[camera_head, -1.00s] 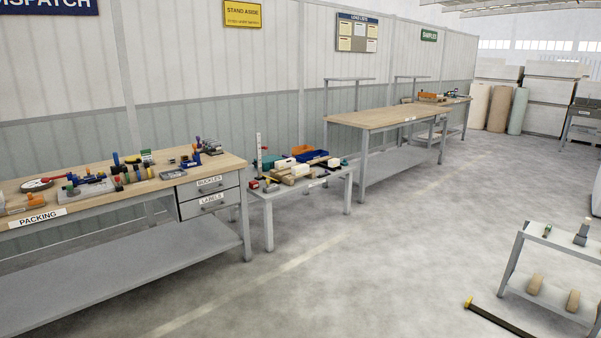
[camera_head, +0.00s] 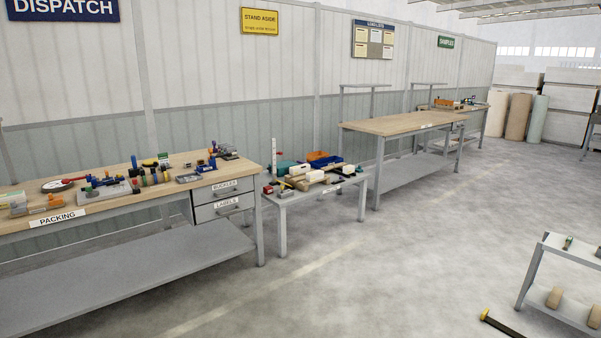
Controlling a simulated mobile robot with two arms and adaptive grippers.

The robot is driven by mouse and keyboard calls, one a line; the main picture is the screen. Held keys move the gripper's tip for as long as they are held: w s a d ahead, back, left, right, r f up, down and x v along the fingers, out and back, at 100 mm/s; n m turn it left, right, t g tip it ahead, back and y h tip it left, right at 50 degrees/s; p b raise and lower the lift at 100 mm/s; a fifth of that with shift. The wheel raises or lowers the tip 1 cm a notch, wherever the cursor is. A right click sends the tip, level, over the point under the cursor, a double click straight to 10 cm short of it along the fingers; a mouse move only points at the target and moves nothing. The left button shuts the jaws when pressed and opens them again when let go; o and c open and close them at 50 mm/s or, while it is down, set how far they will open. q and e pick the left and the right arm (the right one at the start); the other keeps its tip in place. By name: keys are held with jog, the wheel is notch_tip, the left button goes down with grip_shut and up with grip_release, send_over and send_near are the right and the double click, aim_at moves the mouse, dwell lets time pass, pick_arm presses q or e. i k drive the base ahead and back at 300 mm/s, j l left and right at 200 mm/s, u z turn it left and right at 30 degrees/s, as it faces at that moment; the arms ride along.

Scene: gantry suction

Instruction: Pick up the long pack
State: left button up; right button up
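No gripper of mine shows in the head view. I cannot single out a long pack for certain at this distance. The packing bench (camera_head: 128,212) on the left carries several small tools and coloured rolls. A farther wooden bench (camera_head: 400,124) has a bare top.
A small grey cart (camera_head: 560,262) stands at the right edge, with brown rolls on its lower shelf. A black bar with a yellow end (camera_head: 502,324) lies on the floor near it. The concrete floor (camera_head: 400,260) between benches and cart is open.

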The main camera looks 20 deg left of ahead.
aim_at(299, 169)
jog(key=i+l+u, duration=0.2)
jog(key=i, duration=0.95)
jog(key=i+l+u, duration=0.1)
jog(key=i+u, duration=0.2)
jog(key=i, duration=2.3)
